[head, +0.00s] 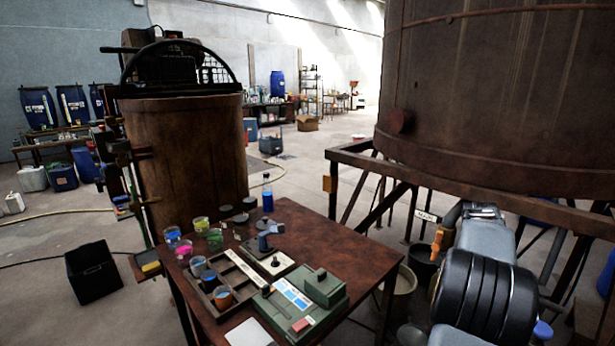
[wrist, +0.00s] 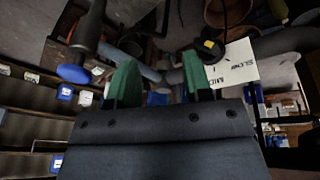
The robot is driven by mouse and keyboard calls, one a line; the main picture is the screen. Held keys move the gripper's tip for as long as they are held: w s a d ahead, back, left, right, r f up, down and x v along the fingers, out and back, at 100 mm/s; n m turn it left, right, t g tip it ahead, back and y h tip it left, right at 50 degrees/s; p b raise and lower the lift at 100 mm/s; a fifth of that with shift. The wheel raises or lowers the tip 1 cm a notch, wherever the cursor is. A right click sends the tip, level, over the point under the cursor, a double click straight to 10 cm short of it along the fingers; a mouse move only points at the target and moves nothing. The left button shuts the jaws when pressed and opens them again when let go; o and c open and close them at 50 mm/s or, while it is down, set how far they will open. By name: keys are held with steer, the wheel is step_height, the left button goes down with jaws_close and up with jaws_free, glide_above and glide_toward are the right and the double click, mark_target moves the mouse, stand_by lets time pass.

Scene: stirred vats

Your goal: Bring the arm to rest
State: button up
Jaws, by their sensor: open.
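My gripper (wrist: 160,82) shows in the wrist view as two green fingers standing wide apart on a dark body. It is open, and nothing sits between the fingers. In the head view my arm (head: 485,255), grey with a black ribbed part, is at the right, in front of the big vat's stand. My gripper cannot be made out there. In the wrist view a white card (wrist: 232,68) with the words MID and SLOW is just beyond the right finger. A dark handle with a blue end (wrist: 75,73) is to the left of the left finger.
A brown table (head: 345,228) holds several paint cups, a wooden tray and a green control box (head: 325,288). A large vat (head: 480,100) on a metal stand (head: 350,157) rises behind my arm. A second vat (head: 190,160) stands at the left. Open floor lies between them.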

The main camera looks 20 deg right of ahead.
steer(key=w+a+r+n+t+p, duration=0.1)
steer(key=w+a+n, duration=0.25)
steer(key=a, duration=0.35)
steer(key=w+a+r+n+t+p, duration=0.15)
steer(key=a+n, duration=0.25)
steer(key=a, duration=0.4)
steer(key=s+a+r+n+t+y+p, duration=0.1)
steer(key=a+n, duration=0.5)
steer(key=a, duration=0.9)
steer(key=s+a+r+n+t+y+p, duration=0.1)
steer(key=a+n, duration=0.5)
steer(key=a, duration=1)
step_height(320, 180, up, 2)
steer(key=s+y+p, duration=0.1)
steer(key=s+p, duration=0.1)
steer(key=p, duration=0.1)
steer(key=shift+s+n+t, duration=0.2)
steer(key=shift+n+t, duration=0.15)
